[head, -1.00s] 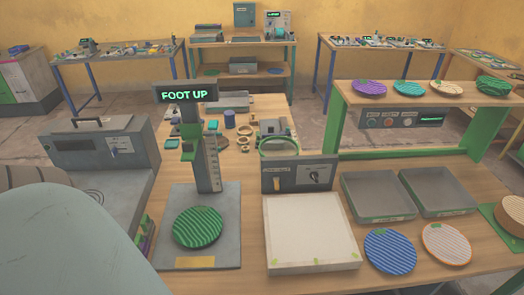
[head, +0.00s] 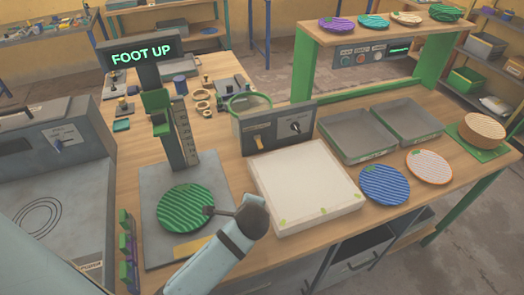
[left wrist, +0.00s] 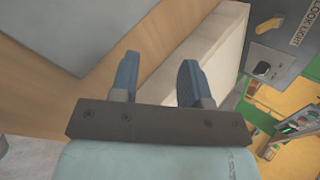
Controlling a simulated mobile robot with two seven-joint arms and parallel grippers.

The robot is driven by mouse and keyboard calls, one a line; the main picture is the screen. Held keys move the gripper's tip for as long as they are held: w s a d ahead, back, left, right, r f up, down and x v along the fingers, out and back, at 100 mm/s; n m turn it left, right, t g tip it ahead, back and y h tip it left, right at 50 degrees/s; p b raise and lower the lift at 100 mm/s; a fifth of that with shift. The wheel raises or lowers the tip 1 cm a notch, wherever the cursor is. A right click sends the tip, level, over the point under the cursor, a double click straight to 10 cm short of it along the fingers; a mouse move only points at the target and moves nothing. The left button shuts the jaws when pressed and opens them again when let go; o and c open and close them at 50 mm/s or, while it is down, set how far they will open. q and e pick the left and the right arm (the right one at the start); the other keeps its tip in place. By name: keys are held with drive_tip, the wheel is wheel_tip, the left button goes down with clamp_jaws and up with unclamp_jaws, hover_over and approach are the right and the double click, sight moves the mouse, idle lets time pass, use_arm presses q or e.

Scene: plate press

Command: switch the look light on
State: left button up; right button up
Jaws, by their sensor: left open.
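The look light's control box (head: 275,130) stands behind a flat white panel (head: 305,185), which looks pale and plain. On its face are a yellowish switch (head: 259,142) and a dark knob (head: 296,127). The left wrist view shows the "LOOK LIGHT" label (left wrist: 302,27) beside the yellowish switch (left wrist: 263,69) at upper right. My left gripper (left wrist: 160,62) is open with nothing between its blue fingers, apart from the switch. In the head view my left arm's end is in front of the white panel's left corner; its fingers are hard to make out there. My right gripper is not in view.
A press stand with a "FOOT UP" display (head: 141,53) holds a green ribbed plate (head: 188,207) left of the panel. Blue (head: 384,184) and orange-white (head: 429,166) plates lie to the right. Two grey trays (head: 357,135) stand behind them.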

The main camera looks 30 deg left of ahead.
sight(260, 146)
use_arm(q)
drive_tip(key=w+r+m+y, duration=0.1)
drive_tip(key=w+r+m, duration=0.1)
drive_tip(key=w+m, duration=0.1)
drive_tip(key=w+d+r+m+t+y, duration=0.1)
drive_tip(key=w+r+m+y, duration=0.1)
drive_tip(key=w+m, duration=0.2)
drive_tip(key=w+d+r+m+t+y, duration=0.1)
drive_tip(key=w+r+m+y, duration=0.1)
drive_tip(key=w, duration=0.4)
drive_tip(key=shift+d+r+m, duration=0.25)
drive_tip(key=shift+r+m, duration=0.05)
drive_tip(key=shift+m, duration=0.5)
drive_tip(key=shift+w+a+t, duration=0.15)
drive_tip(key=shift+t, duration=0.15)
drive_tip(key=x, duration=1.3)
drive_tip(key=shift+a+f, duration=0.15)
clamp_jaws()
